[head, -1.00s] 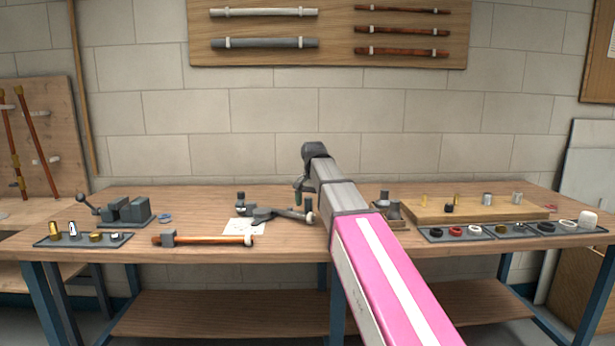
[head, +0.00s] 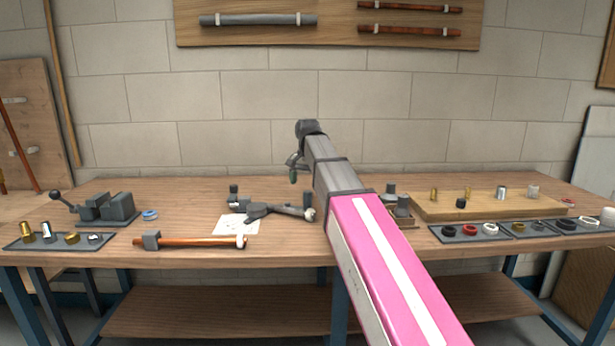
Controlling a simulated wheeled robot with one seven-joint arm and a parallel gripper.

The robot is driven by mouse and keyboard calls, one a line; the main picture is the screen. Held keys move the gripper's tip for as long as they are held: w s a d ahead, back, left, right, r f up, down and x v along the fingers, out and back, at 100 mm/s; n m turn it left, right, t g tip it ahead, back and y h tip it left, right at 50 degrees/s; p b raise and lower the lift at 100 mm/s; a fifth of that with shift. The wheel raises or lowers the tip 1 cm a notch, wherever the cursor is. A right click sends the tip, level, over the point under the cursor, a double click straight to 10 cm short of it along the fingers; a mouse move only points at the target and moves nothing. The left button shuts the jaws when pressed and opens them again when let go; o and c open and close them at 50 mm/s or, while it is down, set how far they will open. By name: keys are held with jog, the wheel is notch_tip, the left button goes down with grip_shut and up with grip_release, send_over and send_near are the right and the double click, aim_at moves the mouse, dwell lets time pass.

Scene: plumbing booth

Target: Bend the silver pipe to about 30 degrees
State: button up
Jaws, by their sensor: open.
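A silver-grey pipe (head: 258,20) hangs level in white clips on the wooden wall board; I cannot tell if this is the pipe meant. A dark grey hand bender (head: 268,210) lies on the bench, partly over a white sheet (head: 236,226). Whether a pipe sits in the bender is too small to tell. My gripper (head: 294,174) hangs at the end of my raised arm, apart from the bender and to the upper right of its middle. It is small in view, open, with nothing seen in it.
A copper pipe (head: 200,242) lies at the bench's front edge. A grey vise (head: 108,208) and a tray of small fittings (head: 60,243) are on the left. A wooden board (head: 480,206) with fittings and trays of rings (head: 470,234) are on the right. Bare bench lies behind the bender.

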aim_at(309, 198)
jog(key=shift+f, duration=2.8)
jog(key=c, duration=1.1)
jog(key=shift+s, duration=0.1)
jog(key=shift+s+d+m, duration=0.1)
jog(key=shift+s+m, duration=0.8)
jog(key=shift+s, duration=0.6)
